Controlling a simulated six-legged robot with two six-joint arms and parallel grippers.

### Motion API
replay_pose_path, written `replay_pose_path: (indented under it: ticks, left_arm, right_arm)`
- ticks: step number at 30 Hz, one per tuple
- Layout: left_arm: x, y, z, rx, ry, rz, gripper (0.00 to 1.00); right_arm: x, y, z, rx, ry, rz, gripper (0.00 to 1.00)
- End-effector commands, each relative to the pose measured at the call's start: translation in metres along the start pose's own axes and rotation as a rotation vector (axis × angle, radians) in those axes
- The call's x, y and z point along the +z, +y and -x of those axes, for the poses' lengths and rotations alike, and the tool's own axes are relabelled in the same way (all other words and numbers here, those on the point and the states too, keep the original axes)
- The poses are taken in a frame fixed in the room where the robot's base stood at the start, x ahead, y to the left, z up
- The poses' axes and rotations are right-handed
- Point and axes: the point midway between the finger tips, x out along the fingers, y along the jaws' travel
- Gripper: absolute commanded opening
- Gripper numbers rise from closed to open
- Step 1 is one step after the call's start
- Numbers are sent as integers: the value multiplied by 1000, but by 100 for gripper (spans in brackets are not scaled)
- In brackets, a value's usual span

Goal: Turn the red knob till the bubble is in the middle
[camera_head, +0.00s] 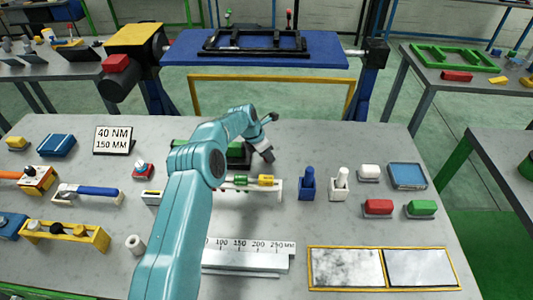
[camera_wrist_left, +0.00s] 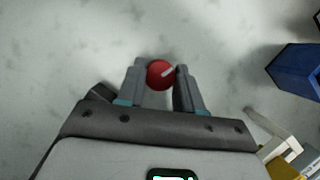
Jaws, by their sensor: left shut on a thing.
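A round red knob (camera_wrist_left: 160,74) with a pale line on its top sits between the two fingers of my left gripper (camera_wrist_left: 160,87) in the left wrist view. The fingers are shut on it from both sides. In the head view my left gripper (camera_head: 267,154) reaches down to the middle of the grey bench, and the knob is hidden there. I cannot make out the bubble in either view. My right gripper is not in view.
On the bench (camera_head: 345,222), a rack with green and yellow pieces (camera_head: 253,181) stands close to the gripper. A ruler block (camera_head: 246,258) lies in front.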

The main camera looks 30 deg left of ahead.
Motion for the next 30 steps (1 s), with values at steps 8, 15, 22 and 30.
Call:
replay_pose_path:
  ticks: [8, 15, 22, 30]
  left_arm:
    - [-2, -2, -1, 93, 4, 226, 5]
    - [-2, -2, 0, 108, 3, 263, 5]
    - [-2, -2, 0, 107, 4, 263, 58]
    - [-1, -2, 0, 108, 1, 261, 60]
  right_arm:
    - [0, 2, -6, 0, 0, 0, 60]
    - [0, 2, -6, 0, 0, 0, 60]
    - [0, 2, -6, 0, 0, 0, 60]
    - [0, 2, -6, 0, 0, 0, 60]
